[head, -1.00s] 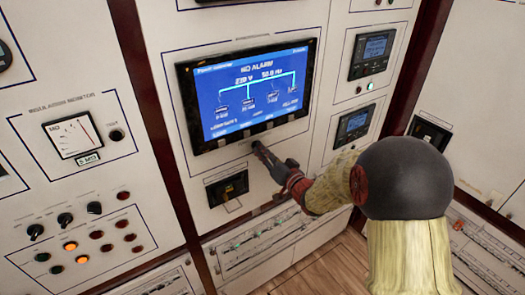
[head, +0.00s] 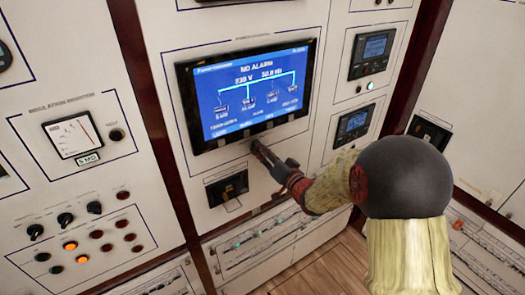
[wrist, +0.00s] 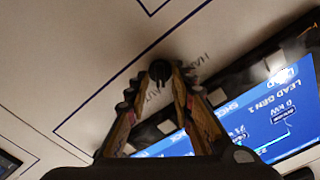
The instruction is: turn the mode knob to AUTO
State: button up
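The mode knob (wrist: 160,69) is a small black knob on the pale panel, seen in the wrist view between my fingertips. Printed lettering beside it reads like HAND on its right and AUT, partly covered, below it. My gripper (wrist: 162,75) has its two fingers closed in around the knob, one on each side, and looks shut on it. Which way the knob points cannot be made out. In the head view my gripper (head: 259,150) reaches the panel just below the screen, and its fingers hide the knob.
A blue display screen (head: 254,92) sits directly above my gripper. A black socket-like unit (head: 227,188) is below left of it. Two small controllers (head: 373,52) (head: 354,123) are on the right. Lamps and switches (head: 81,259) fill the left panel.

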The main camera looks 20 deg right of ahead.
jog(key=shift+s, duration=0.1)
jog(key=v, duration=1.2)
dwell(0.4)
